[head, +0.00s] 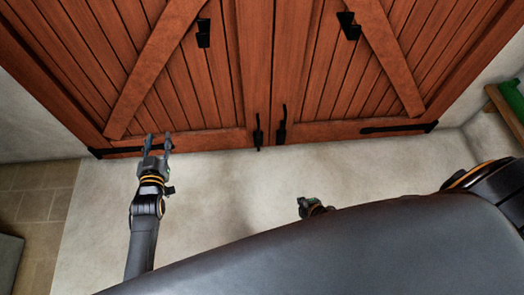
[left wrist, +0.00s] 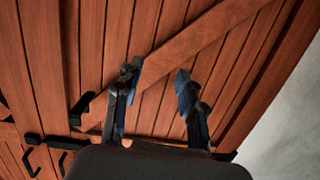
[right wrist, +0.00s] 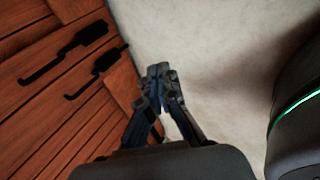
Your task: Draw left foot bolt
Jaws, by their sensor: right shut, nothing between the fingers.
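The left foot bolt (head: 258,133) is a thin black upright bar at the bottom of the left door, beside the central seam. It also shows in the right wrist view (right wrist: 95,70), lower than the right foot bolt (right wrist: 65,52). My left gripper (head: 157,142) is open and empty, low before the left door, well left of the bolt. Its spread fingers also show in the left wrist view (left wrist: 158,88). My right gripper (head: 308,205) is shut and empty over the pale floor, apart from the bolts; its fingertips meet in the right wrist view (right wrist: 160,75).
The right foot bolt (head: 281,125) stands close beside the left one. Black brackets (head: 203,33) sit higher on the closed wooden doors (head: 215,90). The pale floor (head: 220,190) before the doors is clear. A green object (head: 511,98) is at the far right.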

